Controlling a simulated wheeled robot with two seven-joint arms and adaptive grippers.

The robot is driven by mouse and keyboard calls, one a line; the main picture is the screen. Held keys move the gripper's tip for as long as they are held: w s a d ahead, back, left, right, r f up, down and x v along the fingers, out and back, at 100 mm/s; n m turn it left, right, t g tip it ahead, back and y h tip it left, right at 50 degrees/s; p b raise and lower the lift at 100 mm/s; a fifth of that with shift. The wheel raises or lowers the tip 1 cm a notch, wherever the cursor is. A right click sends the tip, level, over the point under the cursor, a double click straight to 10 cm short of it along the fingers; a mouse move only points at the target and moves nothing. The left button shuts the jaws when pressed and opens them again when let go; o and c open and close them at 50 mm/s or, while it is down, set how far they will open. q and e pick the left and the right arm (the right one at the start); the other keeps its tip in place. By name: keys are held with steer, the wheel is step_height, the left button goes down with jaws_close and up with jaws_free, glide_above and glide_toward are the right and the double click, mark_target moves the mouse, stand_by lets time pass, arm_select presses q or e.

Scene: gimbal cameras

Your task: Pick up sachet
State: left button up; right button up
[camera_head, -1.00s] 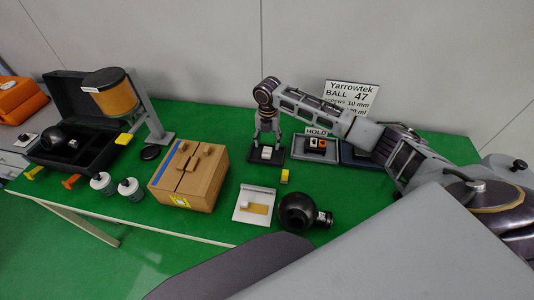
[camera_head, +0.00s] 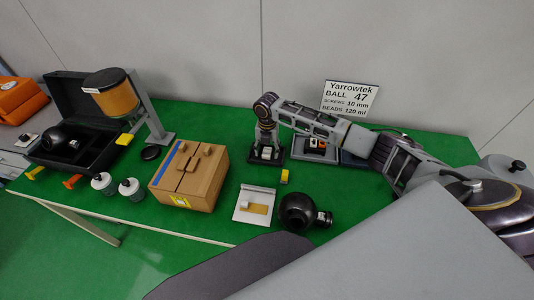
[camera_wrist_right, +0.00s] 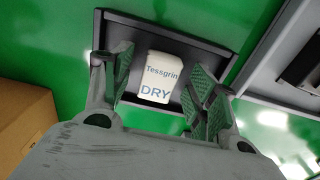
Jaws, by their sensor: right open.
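The sachet is a white packet printed "Tessgrin DRY" (camera_wrist_right: 157,77), lying in a shallow dark tray (camera_wrist_right: 118,27). In the head view the sachet (camera_head: 267,153) sits in that tray (camera_head: 281,157) towards the back middle of the table. My right gripper (camera_wrist_right: 160,88) is open and points down over the tray, one finger on each side of the sachet, with visible gaps. It also shows in the head view (camera_head: 267,149). My left gripper is out of view.
Another tray with dark and orange parts (camera_head: 317,146) is just right, partly behind my arm. A sign (camera_head: 350,98) stands behind.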

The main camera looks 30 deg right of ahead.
mark_target(267, 151)
steer(key=c, duration=0.9)
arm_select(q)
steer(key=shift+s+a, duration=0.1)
arm_select(e)
steer(key=shift+c, duration=0.2)
steer(key=shift+r, duration=0.75)
step_height(267, 151, up, 7)
steer(key=shift+f, duration=0.1)
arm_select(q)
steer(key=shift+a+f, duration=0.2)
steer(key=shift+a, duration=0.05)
arm_select(e)
steer(key=shift+r, duration=0.85)
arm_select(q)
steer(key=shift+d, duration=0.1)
